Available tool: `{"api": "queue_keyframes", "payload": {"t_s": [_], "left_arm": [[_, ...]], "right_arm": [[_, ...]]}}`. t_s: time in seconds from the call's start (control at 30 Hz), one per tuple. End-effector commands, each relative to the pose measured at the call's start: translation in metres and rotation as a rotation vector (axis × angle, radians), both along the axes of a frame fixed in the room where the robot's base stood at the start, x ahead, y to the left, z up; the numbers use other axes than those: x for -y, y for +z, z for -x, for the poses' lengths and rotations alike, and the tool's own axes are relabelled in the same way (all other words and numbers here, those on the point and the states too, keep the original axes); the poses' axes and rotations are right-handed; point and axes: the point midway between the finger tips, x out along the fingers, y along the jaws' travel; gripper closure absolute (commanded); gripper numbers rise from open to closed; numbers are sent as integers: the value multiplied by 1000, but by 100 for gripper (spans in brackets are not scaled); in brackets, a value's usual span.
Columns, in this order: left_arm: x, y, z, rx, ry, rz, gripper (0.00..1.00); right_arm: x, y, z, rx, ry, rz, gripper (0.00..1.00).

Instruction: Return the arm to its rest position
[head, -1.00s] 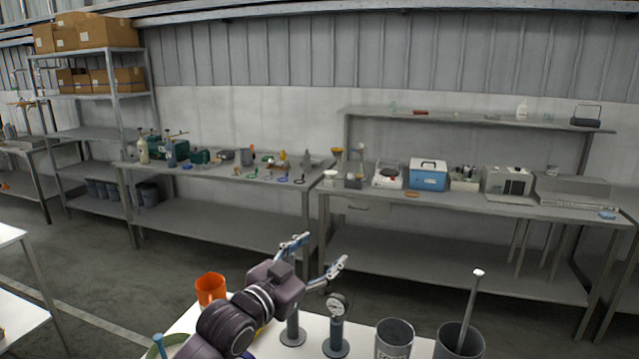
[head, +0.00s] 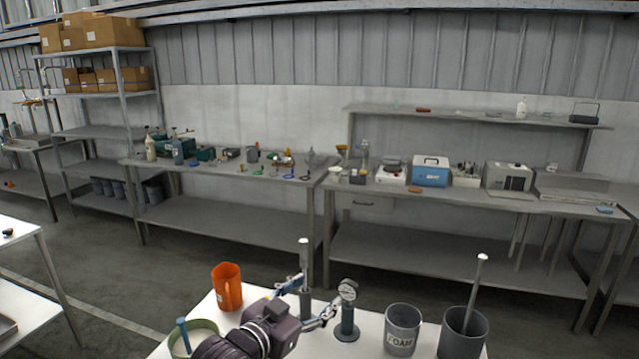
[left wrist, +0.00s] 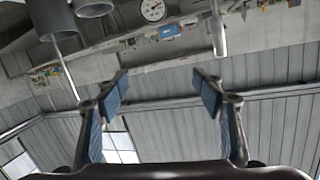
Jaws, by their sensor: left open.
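My left gripper (head: 318,298) reaches in from the bottom of the head view over the white table. Its two fingers are spread apart, and in the left wrist view the blue-padded fingers (left wrist: 163,92) have nothing between them. In the head view they show near a grey post with a light top (head: 304,262) and a dial gauge on a dark stand (head: 347,312). I cannot tell whether the fingers touch the post. The gauge also shows in the left wrist view (left wrist: 152,10). My right gripper is not in view.
On the white table (head: 375,347) stand an orange mug (head: 227,287), a green-rimmed container (head: 195,338), a grey cup marked FOAM (head: 402,329) and a dark cup with a rod (head: 462,334). Workbenches (head: 440,194) with lab equipment stand along the wall, beyond open floor.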

Motion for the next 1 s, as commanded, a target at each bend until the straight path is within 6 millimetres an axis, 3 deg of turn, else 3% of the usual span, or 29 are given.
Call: {"api": "queue_keyframes", "payload": {"t_s": [0.27,0.4,0.6,0.8,1.0], "left_arm": [[-25,-84,63,-222,67,-37,38],[-54,-140,119,-395,137,-74,38],[-104,-203,216,-653,261,-139,38],[-148,-235,301,-858,372,-198,38],[-179,-248,366,-1002,455,-246,38]], "right_arm": [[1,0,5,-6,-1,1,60],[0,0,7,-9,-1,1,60],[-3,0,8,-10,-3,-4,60],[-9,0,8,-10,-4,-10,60],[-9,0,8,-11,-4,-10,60]]}}
